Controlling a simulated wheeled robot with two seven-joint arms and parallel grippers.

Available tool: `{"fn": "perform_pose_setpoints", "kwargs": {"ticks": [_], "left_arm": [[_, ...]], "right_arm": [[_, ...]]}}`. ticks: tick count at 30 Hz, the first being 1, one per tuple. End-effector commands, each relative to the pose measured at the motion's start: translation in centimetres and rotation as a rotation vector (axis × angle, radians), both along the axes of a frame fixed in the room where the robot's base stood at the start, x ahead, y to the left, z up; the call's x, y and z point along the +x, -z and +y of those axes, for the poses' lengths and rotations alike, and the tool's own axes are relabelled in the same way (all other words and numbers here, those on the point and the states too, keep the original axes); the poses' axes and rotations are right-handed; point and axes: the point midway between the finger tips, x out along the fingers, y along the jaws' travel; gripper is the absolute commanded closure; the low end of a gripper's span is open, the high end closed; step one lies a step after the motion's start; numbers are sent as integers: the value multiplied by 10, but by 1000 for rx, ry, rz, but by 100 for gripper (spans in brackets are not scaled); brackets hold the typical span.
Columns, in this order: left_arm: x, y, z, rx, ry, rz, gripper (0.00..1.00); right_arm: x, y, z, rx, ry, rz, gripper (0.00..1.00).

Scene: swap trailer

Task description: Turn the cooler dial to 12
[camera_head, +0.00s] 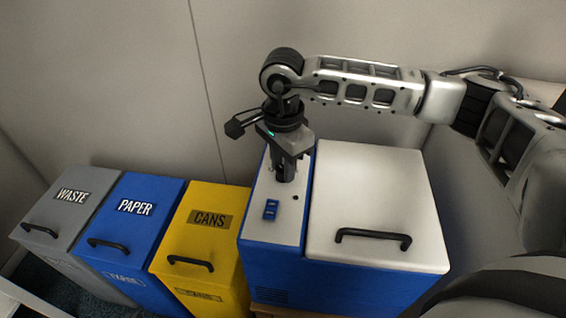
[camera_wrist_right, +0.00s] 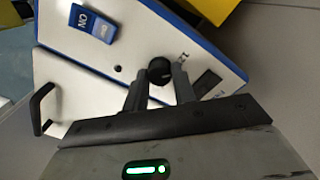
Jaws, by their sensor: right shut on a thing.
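The cooler (camera_head: 380,200) is a blue box with a white top and a black handle on its lid. Its dial is a round black knob (camera_wrist_right: 159,71) on the white panel strip in the right wrist view. My right gripper (camera_head: 284,175) points down onto this panel and hides the dial in the head view. In the right wrist view the right gripper (camera_wrist_right: 160,90) has its two fingers on either side of the knob, shut on it. The dial's number marks are mostly hidden, so its setting cannot be read. My left gripper is not in view.
A blue rocker switch (camera_head: 270,209) marked ON in the wrist view sits on the panel near the dial. To the left stand a yellow CANS bin (camera_head: 205,240), a blue PAPER bin (camera_head: 132,227) and a grey WASTE bin (camera_head: 62,218). A wall is close behind.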

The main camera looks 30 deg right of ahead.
Motion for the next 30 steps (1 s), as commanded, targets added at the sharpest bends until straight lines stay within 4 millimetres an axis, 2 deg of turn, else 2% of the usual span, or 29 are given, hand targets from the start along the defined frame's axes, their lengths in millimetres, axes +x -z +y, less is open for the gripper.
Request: {"fn": "perform_pose_setpoints", "kwargs": {"ticks": [3, 4, 6, 14, 19, 23, 30], "left_arm": [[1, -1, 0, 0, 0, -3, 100], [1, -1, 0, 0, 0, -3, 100], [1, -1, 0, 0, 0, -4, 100], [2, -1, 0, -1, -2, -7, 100], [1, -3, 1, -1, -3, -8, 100], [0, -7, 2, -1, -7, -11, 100], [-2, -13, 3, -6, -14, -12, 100]], "right_arm": [[1, -2, 0, 1, -3, -5, 96], [1, -2, 0, 1, -3, -5, 68], [1, -2, 0, 1, -3, -4, 52], [0, -1, 0, 0, -1, -2, 52], [1, -13, 0, 0, 0, -3, 52], [1, -39, 0, 2, -1, -7, 52], [1, -98, 0, 1, -1, -7, 52]]}}
